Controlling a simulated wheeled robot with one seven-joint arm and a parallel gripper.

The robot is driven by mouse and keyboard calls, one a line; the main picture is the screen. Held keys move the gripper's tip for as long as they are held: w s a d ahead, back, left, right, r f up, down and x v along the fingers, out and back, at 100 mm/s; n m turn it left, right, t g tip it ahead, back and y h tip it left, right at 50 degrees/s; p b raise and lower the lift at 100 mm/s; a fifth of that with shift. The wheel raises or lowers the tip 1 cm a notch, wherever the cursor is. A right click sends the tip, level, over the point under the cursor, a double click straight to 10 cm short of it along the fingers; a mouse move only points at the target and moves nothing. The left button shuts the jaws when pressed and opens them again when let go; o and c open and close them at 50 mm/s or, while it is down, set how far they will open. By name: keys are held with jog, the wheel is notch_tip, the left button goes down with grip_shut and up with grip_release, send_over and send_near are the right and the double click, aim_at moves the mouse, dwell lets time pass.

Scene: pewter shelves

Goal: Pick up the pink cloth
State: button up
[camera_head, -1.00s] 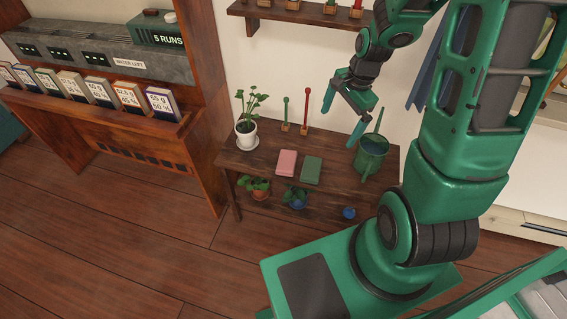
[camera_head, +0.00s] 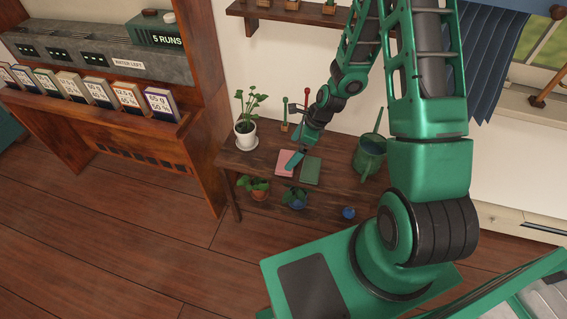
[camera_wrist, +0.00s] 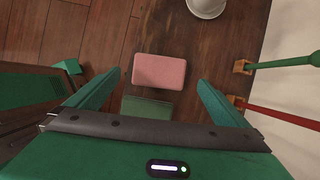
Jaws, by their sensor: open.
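The pink cloth (camera_head: 284,162) is a folded, flat block lying on the dark wooden table, left of a green cloth (camera_head: 311,171). My gripper (camera_head: 299,155) is over the table above the pink cloth and hides part of it in the head view. In the wrist view the pink cloth (camera_wrist: 159,71) lies ahead of the open fingers, centred between them. The green cloth (camera_wrist: 147,108) shows nearer the gripper there, partly hidden by it. The fingers are apart and hold nothing. I cannot tell the exact height above the cloth.
A potted plant (camera_head: 246,133) stands at the table's left end and a green watering can (camera_head: 370,155) at its right. Two upright sticks in small blocks, green (camera_wrist: 285,62) and red (camera_wrist: 277,112), stand near the wall. A wall shelf (camera_head: 300,14) hangs above.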

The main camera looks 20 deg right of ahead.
aim_at(286, 159)
jog(key=shift+x, duration=3)
jog(key=shift+d, duration=0.15)
jog(key=c, duration=0.9)
